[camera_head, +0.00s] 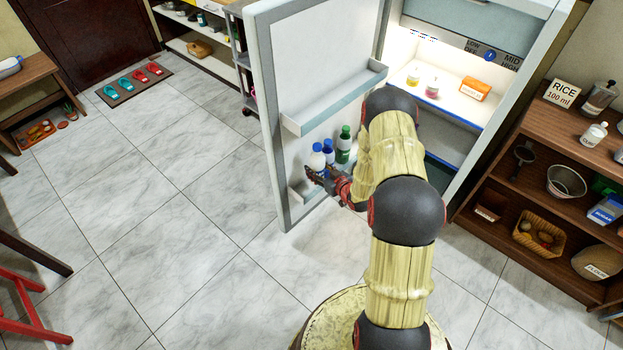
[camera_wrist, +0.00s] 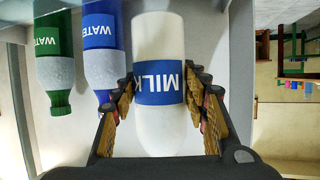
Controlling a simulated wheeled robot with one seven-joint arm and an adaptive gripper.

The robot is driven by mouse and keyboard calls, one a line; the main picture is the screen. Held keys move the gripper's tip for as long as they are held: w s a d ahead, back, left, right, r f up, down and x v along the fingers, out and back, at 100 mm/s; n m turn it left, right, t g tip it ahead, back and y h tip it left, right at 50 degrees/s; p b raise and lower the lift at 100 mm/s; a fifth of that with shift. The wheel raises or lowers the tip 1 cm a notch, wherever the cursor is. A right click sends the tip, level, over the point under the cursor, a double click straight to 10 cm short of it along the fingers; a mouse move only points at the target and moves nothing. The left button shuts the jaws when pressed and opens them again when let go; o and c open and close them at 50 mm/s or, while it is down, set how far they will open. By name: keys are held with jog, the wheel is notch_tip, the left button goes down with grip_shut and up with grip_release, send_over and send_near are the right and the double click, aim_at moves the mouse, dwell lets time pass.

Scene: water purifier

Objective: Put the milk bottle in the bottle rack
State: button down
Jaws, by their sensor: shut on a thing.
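The milk bottle (camera_wrist: 158,115) is white with a blue MILK label and appears upside down in the wrist view. My gripper (camera_wrist: 161,80) is shut on it, with one finger on each side. In the head view my gripper (camera_head: 322,178) is at the lower bottle rack (camera_head: 302,194) on the inside of the open fridge door. The white milk bottle (camera_head: 317,158) shows just above the fingers, beside a blue water bottle (camera_head: 328,151) and a green water bottle (camera_head: 344,145). My gripper hides the milk bottle's lower part there, so I cannot tell whether it rests on the rack floor.
The blue water bottle (camera_wrist: 101,60) is close to my gripper's left finger in the wrist view. An upper door shelf (camera_head: 335,100) is above the bottles. The fridge interior (camera_head: 455,102) holds small bottles and an orange box. A wooden shelf (camera_head: 560,150) stands at right.

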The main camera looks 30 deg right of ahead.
jog(key=w+f, duration=0.1)
jog(key=w+a+f+b, duration=0.1)
jog(key=f, duration=0.1)
jog(key=shift+w+f, duration=0.3)
jog(key=shift+w, duration=0.1)
jog(key=shift+w+f+b, duration=0.15)
jog(key=shift+f+b, duration=0.45)
jog(key=shift+f, duration=0.3)
jog(key=shift+w+f+b, duration=0.1)
jog(key=shift+f+b, duration=0.45)
jog(key=shift+f, duration=0.3)
jog(key=shift+f, duration=0.15)
jog(key=c, duration=1)
grip_release()
jog(key=shift+s, duration=0.1)
jog(key=p+v, duration=0.3)
jog(key=v, duration=0.9)
jog(key=shift+a+p, duration=0.1)
jog(key=shift+p, duration=0.3)
